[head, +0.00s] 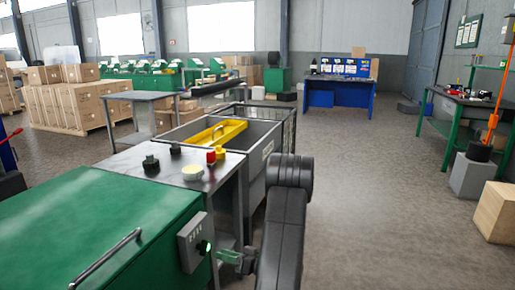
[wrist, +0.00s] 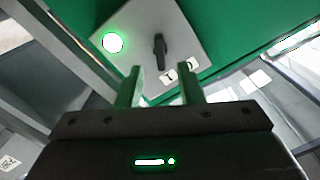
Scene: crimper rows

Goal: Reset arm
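My arm (head: 284,215) shows in the head view at the lower middle, beside the green machine (head: 100,225). My gripper (head: 222,257) has green fingers and points at the grey control box (head: 192,243) on the machine's side. In the wrist view my gripper (wrist: 161,74) is open and empty, its two fingers apart. Just beyond the fingertips is a black knob (wrist: 159,50) on the box's face. A lit green button (wrist: 113,42) is left of the knob, and small white labels (wrist: 182,70) are at its lower right. I cannot tell whether a finger touches the box.
A metal tabletop (head: 150,182) with black, red and yellow parts adjoins the machine. Behind it stands a grey bin (head: 257,150) with a yellow tray (head: 215,133). Wooden crates (head: 80,103) stand at left, a wooden box (head: 495,212) at right. The floor (head: 385,200) right of my arm is clear.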

